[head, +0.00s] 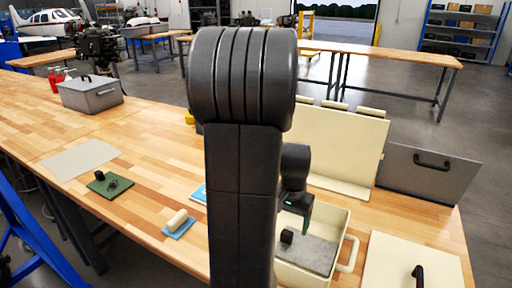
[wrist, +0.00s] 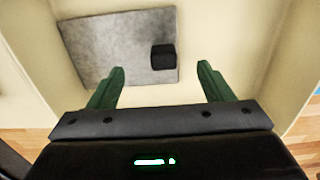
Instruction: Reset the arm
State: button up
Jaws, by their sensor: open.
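My arm rises through the middle of the head view and hides part of the bench. My gripper (head: 302,212) hangs over a cream bin (head: 341,222) on the wooden bench. In the wrist view my gripper (wrist: 160,70) is open, its two green fingers apart with nothing between them. They point into the bin (wrist: 235,25). A small black block (wrist: 163,57) lies on a grey pad (wrist: 95,50) in the bin, beyond the fingertips and apart from them. The block (head: 287,236) also shows in the head view.
Left of my arm are a green mat (head: 98,187) with dark parts, a cream cylinder (head: 177,219) on a blue mat, and a grey case (head: 90,93). A cream panel (head: 335,145) and a handled grey panel (head: 415,173) stand behind the bin. A handled cream lid (head: 385,260) lies right.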

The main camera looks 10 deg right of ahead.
aim_at(288, 233)
notch_tip(288, 233, down, 6)
jog(key=b, duration=0.4)
jog(key=shift+w+f+b, duration=0.15)
jog(key=shift+b, duration=0.2)
jog(key=shift+f, duration=0.1)
